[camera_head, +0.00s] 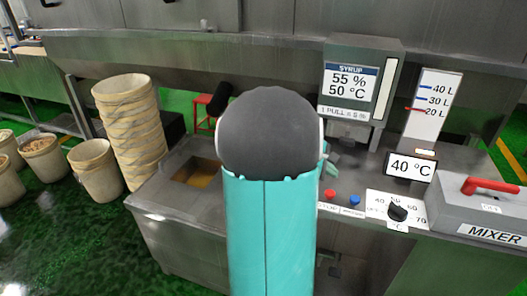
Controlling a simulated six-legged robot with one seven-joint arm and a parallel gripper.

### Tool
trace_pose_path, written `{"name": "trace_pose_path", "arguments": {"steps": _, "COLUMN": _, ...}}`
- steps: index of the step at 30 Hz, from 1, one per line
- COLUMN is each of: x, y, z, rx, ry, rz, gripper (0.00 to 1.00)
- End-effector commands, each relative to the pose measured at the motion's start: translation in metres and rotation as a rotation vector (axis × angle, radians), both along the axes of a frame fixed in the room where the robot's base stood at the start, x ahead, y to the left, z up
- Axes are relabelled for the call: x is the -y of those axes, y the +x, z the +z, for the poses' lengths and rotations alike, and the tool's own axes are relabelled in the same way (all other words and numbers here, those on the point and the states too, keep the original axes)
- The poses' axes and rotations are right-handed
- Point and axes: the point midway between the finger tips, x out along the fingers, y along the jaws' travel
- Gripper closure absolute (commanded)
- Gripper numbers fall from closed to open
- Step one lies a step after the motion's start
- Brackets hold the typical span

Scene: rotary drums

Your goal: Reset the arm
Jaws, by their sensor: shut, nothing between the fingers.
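My own arm (270,225) rises in the middle of the head view, a teal link topped by a dark grey rounded joint. It blocks the centre of the machine behind it. A small teal and grey piece of my arm shows just right of the joint. I cannot make out my gripper's fingers; they are hidden behind the arm or out of the picture.
A metal counter (160,207) carries a syrup dispenser (353,88), a level gauge (428,105), a 40 °C display (410,167), red (330,194) and blue (354,200) buttons, a black knob (397,212) and a red-handled mixer (480,207). Stacked buckets (130,125) stand left on green floor.

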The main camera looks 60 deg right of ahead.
Motion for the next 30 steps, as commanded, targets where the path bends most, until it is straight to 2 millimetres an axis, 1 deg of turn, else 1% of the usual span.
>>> {"name": "trace_pose_path", "arguments": {"steps": 5, "x": 0.0, "y": 0.0, "z": 0.0, "rx": 0.0, "ry": 0.0, "rz": 0.0, "gripper": 1.0}}
{"name": "trace_pose_path", "arguments": {"steps": 8, "x": -0.004, "y": 0.006, "z": 0.002, "rx": 0.015, "ry": -0.004, "rz": 0.003, "gripper": 1.0}}
{"name": "trace_pose_path", "arguments": {"steps": 11, "x": -0.023, "y": 0.03, "z": 0.011, "rx": 0.077, "ry": -0.011, "rz": 0.012, "gripper": 1.0}}
{"name": "trace_pose_path", "arguments": {"steps": 13, "x": -0.047, "y": 0.056, "z": 0.019, "rx": 0.154, "ry": -0.014, "rz": 0.02, "gripper": 1.0}}
{"name": "trace_pose_path", "arguments": {"steps": 14, "x": -0.06, "y": 0.069, "z": 0.024, "rx": 0.192, "ry": -0.013, "rz": 0.026, "gripper": 1.0}}
{"name": "trace_pose_path", "arguments": {"steps": 15, "x": -0.08, "y": 0.087, "z": 0.03, "rx": 0.248, "ry": -0.009, "rz": 0.031, "gripper": 1.0}}
{"name": "trace_pose_path", "arguments": {"steps": 17, "x": -0.113, "y": 0.112, "z": 0.038, "rx": 0.336, "ry": 0.002, "rz": 0.04, "gripper": 1.0}}
{"name": "trace_pose_path", "arguments": {"steps": 18, "x": -0.136, "y": 0.127, "z": 0.044, "rx": 0.391, "ry": 0.015, "rz": 0.045, "gripper": 1.0}}
{"name": "trace_pose_path", "arguments": {"steps": 20, "x": -0.172, "y": 0.147, "z": 0.051, "rx": 0.474, "ry": 0.038, "rz": 0.054, "gripper": 1.0}}
{"name": "trace_pose_path", "arguments": {"steps": 21, "x": -0.196, "y": 0.158, "z": 0.056, "rx": 0.525, "ry": 0.059, "rz": 0.059, "gripper": 1.0}}
{"name": "trace_pose_path", "arguments": {"steps": 23, "x": -0.233, "y": 0.172, "z": 0.063, "rx": 0.6, "ry": 0.094, "rz": 0.067, "gripper": 1.0}}
{"name": "trace_pose_path", "arguments": {"steps": 24, "x": -0.257, "y": 0.179, "z": 0.067, "rx": 0.649, "ry": 0.121, "rz": 0.071, "gripper": 1.0}}
{"name": "trace_pose_path", "arguments": {"steps": 25, "x": -0.276, "y": 0.184, "z": 0.07, "rx": 0.683, "ry": 0.143, "rz": 0.075, "gripper": 1.0}}
{"name": "trace_pose_path", "arguments": {"steps": 26, "x": -0.295, "y": 0.187, "z": 0.073, "rx": 0.715, "ry": 0.166, "rz": 0.079, "gripper": 1.0}}
{"name": "trace_pose_path", "arguments": {"steps": 27, "x": -0.32, "y": 0.191, "z": 0.076, "rx": 0.759, "ry": 0.198, "rz": 0.083, "gripper": 1.0}}
{"name": "trace_pose_path", "arguments": {"steps": 29, "x": -0.357, "y": 0.193, "z": 0.081, "rx": 0.817, "ry": 0.252, "rz": 0.09, "gripper": 1.0}}
{"name": "trace_pose_path", "arguments": {"steps": 30, "x": -0.381, "y": 0.193, "z": 0.083, "rx": 0.853, "ry": 0.291, "rz": 0.093, "gripper": 1.0}}
